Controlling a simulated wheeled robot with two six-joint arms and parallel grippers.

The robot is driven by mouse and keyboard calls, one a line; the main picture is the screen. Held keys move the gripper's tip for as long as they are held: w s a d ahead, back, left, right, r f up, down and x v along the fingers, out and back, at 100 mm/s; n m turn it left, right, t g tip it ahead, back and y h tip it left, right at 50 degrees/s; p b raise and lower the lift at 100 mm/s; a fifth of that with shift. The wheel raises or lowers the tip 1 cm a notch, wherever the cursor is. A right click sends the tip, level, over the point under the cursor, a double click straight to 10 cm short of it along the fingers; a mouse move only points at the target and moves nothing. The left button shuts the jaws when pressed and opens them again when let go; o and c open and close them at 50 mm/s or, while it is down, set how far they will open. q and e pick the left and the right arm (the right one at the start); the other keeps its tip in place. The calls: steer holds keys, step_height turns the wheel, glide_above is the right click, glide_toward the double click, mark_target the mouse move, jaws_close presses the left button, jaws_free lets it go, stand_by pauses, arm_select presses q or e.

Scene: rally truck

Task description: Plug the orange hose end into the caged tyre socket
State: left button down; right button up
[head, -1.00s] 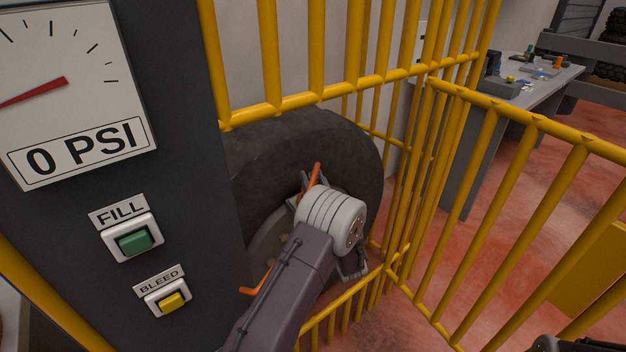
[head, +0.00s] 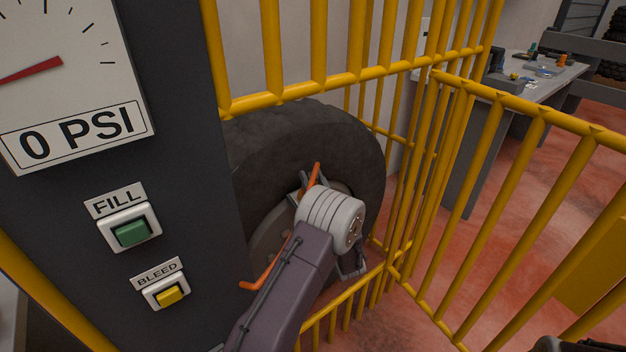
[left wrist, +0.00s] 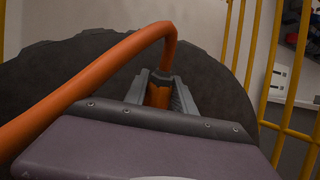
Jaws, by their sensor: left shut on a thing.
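The black tyre (head: 300,140) stands inside the yellow cage; it fills the back of the left wrist view (left wrist: 210,65). My left gripper (left wrist: 158,92) is shut on the orange hose (left wrist: 110,62), which arches over the jaws and runs off to the lower left. In the head view the hose (head: 316,174) shows as a short piece above my wrist and another lower left of it. My wrist is in front of the tyre's hub, inside the cage. The tyre socket and the tip of the hose end are hidden behind my gripper and wrist. My right gripper does not show clearly.
A dark panel on the left carries a gauge (head: 68,80) reading 0 PSI, a green FILL button (head: 131,233) and a yellow BLEED button (head: 169,295). Yellow cage bars (head: 330,88) stand above and right of my arm. A workbench (head: 540,80) stands back right.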

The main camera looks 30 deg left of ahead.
arm_select(q)
steer(key=shift+w+a+f+b, duration=0.15)
steer(key=shift+f+b, duration=0.2)
steer(key=shift+f, duration=0.2)
steer(key=c, duration=0.9)
jaws_free()
steer(key=shift+c, duration=0.2)
steer(key=v, duration=0.9)
steer(key=shift+p, duration=0.3)
steer(key=shift+f, duration=0.1)
